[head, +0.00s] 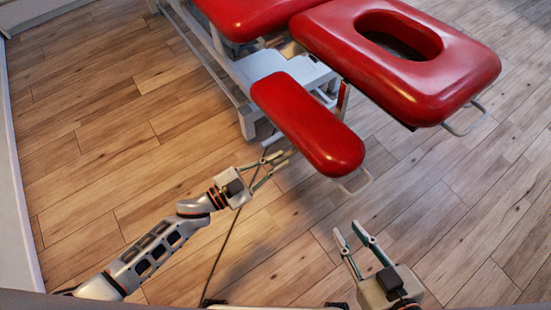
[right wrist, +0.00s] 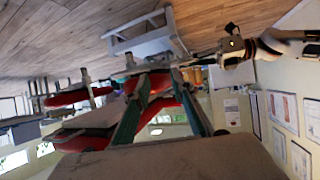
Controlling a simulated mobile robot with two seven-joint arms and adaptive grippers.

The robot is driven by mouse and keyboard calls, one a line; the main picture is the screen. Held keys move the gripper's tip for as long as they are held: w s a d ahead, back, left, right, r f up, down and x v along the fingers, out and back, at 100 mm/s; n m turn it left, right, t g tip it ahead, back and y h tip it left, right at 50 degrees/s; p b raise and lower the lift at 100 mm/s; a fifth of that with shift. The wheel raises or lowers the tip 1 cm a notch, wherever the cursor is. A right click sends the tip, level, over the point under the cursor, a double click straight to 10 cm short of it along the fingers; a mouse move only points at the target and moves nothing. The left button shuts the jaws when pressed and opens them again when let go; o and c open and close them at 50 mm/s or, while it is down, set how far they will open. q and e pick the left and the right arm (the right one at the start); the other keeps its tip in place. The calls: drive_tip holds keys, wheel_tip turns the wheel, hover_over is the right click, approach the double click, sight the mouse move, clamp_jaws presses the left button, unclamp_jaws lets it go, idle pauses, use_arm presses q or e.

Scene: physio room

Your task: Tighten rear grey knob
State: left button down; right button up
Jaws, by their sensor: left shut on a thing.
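A red padded armrest (head: 308,122) sits low in front of the red treatment table. My left gripper (head: 278,160) is at its near-left edge, its fingers shut around a small grey part there, which I take for the grey knob. The knob is mostly hidden by the fingers and the pad, and I cannot see how tight it sits. My left gripper also shows in the right wrist view (right wrist: 212,59). My right gripper (head: 356,238) is open and empty above the floor, below and right of the armrest. Its two fingers stand apart in the right wrist view (right wrist: 163,105).
The red headrest (head: 455,75) with an oval face hole is at upper right, with a metal loop (head: 468,122) under its edge. A white metal frame (head: 250,112) carries the table. The wooden floor (head: 110,165) is clear at left and lower right. A dark cable runs beside my left arm.

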use_arm(q)
drive_tip(key=m, duration=0.2)
drive_tip(key=shift+s+f+m, duration=0.2)
drive_tip(key=shift+f+m, duration=0.1)
drive_tip(key=shift+m, duration=0.1)
drive_tip(key=m, duration=0.1)
drive_tip(key=m+b, duration=0.1)
drive_tip(key=shift+s+f+m, duration=0.1)
drive_tip(key=shift+f+m, duration=0.1)
drive_tip(key=shift+m, duration=0.2)
drive_tip(key=m, duration=0.2)
drive_tip(key=m+b, duration=0.1)
drive_tip(key=m, duration=0.3)
drive_tip(key=shift+d+f+m+b, duration=0.1)
drive_tip(key=shift+f+m+b, duration=0.15)
drive_tip(key=shift+m+b, duration=0.15)
use_arm(e)
drive_tip(key=shift+w+a+r+m+t+y, duration=0.45)
drive_tip(key=shift+w+a+r, duration=0.35)
drive_tip(key=shift+a+r, duration=0.2)
drive_tip(key=shift+s, duration=0.1)
